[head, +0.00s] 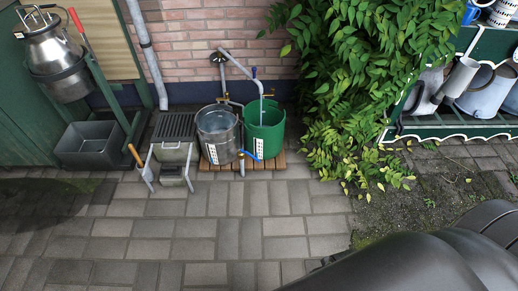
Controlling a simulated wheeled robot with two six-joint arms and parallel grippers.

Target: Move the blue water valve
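A blue lever handle (248,155) sits low at the front between a metal bucket (218,135) and a green bucket (264,135), beside a short upright pipe. A second small blue part (254,72) sits at the end of the grey pipe that slants down over the green bucket. I cannot tell for sure which of the two is the water valve. A thin stream appears to fall from the pipe into the green bucket, which holds water. Neither gripper shows; only a dark part of my own body fills the lower right.
Both buckets stand on a wooden slatted base (282,160) against the brick wall. A grated stove-like box (174,135), a grey tub (90,145) and a metal churn (52,52) stand to the left. A leafy plant (360,70) and shelf (450,131) are right. Paving in front is clear.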

